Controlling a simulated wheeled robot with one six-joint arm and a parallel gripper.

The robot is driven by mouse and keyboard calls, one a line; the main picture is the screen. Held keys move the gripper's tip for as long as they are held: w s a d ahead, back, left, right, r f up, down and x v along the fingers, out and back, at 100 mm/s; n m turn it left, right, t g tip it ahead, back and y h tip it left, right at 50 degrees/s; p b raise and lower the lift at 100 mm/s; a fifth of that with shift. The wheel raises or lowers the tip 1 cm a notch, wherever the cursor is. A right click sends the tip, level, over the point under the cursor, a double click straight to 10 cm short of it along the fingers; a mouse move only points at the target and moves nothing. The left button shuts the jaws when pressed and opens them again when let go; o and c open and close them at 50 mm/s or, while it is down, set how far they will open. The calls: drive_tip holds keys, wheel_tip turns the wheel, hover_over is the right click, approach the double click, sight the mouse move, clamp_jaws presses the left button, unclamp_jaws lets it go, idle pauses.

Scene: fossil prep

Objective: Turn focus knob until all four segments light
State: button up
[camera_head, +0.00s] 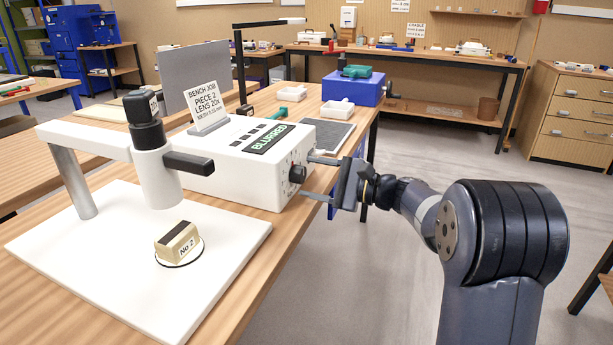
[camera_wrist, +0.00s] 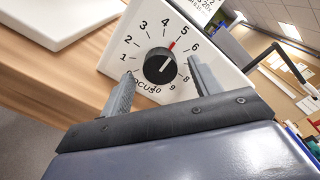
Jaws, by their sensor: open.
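In the head view the knob (camera_head: 297,174) is on the end face of the white microscope box (camera_head: 262,165). Its display (camera_head: 270,138) reads "BLURRED", with several dark segments (camera_head: 247,133) beside it. My gripper (camera_wrist: 160,85) is open, its fingers on either side of the knob and apart from it. In the head view my gripper (camera_head: 318,178) is just off the box's end.
A block labelled "No 2" (camera_head: 178,243) sits on the white stage under the lens barrel (camera_head: 157,175). A sign (camera_head: 207,105) reads "BENCH JOB PIECE 2 LENS 20X". A dark mat (camera_head: 330,134) and blue box (camera_head: 353,87) stand behind. Floor right of the bench is clear.

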drive_tip(key=v, duration=0.8)
drive_tip(key=shift+d, duration=0.25)
drive_tip(key=shift+s, duration=0.1)
idle(0.6)
